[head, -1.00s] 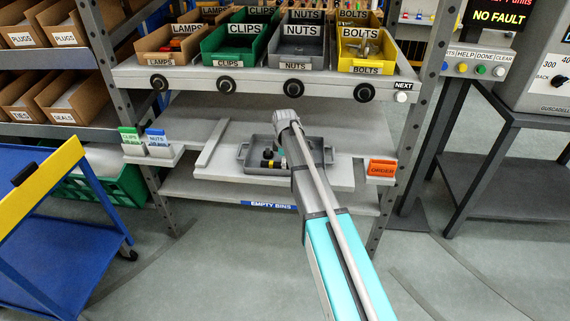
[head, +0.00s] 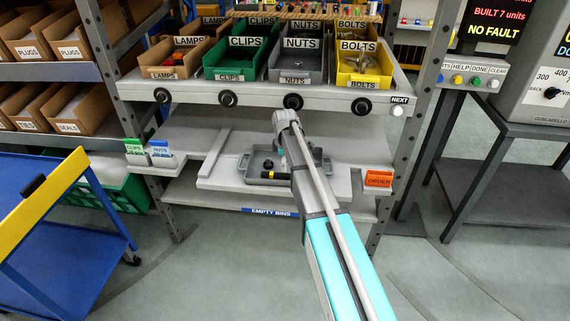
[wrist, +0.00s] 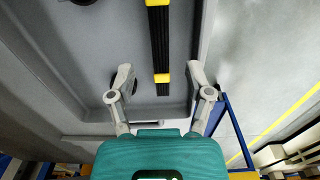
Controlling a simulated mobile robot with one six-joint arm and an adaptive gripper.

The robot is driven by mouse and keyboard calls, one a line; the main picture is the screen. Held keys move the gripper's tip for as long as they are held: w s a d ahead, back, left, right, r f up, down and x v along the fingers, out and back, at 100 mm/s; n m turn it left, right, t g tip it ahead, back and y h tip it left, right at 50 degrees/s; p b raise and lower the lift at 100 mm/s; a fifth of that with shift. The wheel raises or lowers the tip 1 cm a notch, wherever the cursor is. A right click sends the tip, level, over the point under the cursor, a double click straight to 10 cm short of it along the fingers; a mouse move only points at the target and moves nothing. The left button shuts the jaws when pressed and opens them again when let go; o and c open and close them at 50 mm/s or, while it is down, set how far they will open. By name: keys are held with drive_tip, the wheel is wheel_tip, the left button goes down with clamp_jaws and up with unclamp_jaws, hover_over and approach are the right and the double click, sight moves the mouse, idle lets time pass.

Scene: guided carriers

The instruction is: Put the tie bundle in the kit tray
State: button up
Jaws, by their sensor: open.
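The tie bundle (wrist: 160,45) is a black strip with yellow bands. In the wrist view it lies on the grey floor of what looks like the kit tray (wrist: 60,60), its near end between my fingers' lines. My gripper (wrist: 159,68) is open, one finger on each side, and I see no grip on the bundle. In the head view the grey kit tray (head: 246,179) is on the light board of the middle shelf, with small black and yellow items inside. My arm covers its right part, and my fingers cannot be made out there.
Bins of lamps, clips (head: 230,60), nuts and bolts (head: 362,65) stand on the shelf above. Small card holders (head: 150,160) are left of the tray, an orange order box (head: 378,179) right. A blue cart (head: 60,210) stands at the left. The floor in front is clear.

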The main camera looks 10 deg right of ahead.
sight(285, 174)
wheel_tip(285, 174, up, 7)
drive_tip(key=p, duration=0.6)
idle(0.7)
drive_tip(key=s+m, duration=1.4)
drive_tip(key=s, duration=1.4)
drive_tip(key=shift+s+d, duration=0.15)
drive_tip(key=shift+s, duration=0.1)
